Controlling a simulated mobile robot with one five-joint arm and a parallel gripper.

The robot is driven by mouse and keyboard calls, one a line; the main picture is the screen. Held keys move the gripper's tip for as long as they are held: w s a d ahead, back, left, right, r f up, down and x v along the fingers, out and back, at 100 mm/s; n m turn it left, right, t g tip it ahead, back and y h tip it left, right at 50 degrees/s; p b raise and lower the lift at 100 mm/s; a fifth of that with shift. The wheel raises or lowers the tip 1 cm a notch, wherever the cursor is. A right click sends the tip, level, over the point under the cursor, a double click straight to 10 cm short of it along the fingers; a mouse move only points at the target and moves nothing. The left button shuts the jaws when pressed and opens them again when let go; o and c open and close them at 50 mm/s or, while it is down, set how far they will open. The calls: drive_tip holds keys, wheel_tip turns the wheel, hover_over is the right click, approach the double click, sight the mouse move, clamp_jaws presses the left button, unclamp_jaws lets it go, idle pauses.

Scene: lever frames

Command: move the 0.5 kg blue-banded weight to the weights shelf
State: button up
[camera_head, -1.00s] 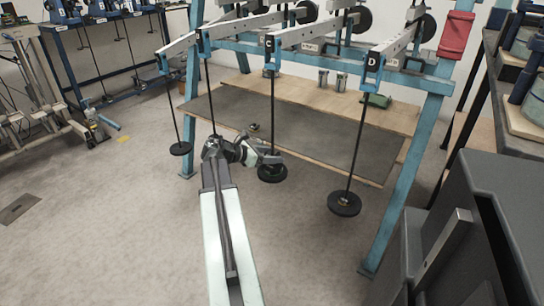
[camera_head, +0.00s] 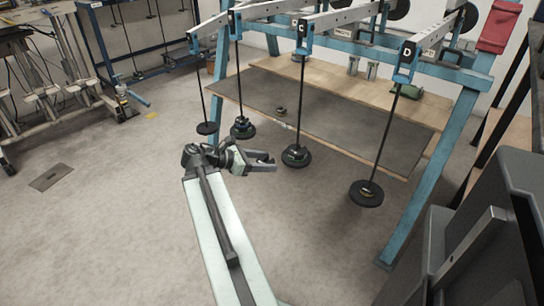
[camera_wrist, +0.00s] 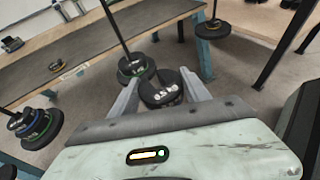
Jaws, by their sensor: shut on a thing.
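My gripper (camera_wrist: 160,90) is shut on a small dark round weight (camera_wrist: 163,96), seen between the fingers in the wrist view. Pale marks show on its top; I cannot make out a blue band. In the head view my gripper (camera_head: 264,160) is left of hanger C's stack (camera_head: 296,156), apart from it in the picture. That stack shows behind the held weight in the wrist view (camera_wrist: 137,70). Hanger B's stack (camera_head: 243,129) has a blue band. A wooden shelf board (camera_head: 408,110) with a grey mat lies behind the hangers; no label shows it is the weights shelf.
Hanger D's weight (camera_head: 366,194) hangs to the right, beside a blue frame post (camera_head: 440,160). Hanger A's plate (camera_head: 207,128) hangs to the left. A small weight (camera_head: 280,111) sits on the mat. Open floor lies to the left.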

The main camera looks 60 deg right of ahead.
drive_tip(key=shift+r+p, duration=0.4)
drive_tip(key=shift+r, duration=0.05)
idle(0.4)
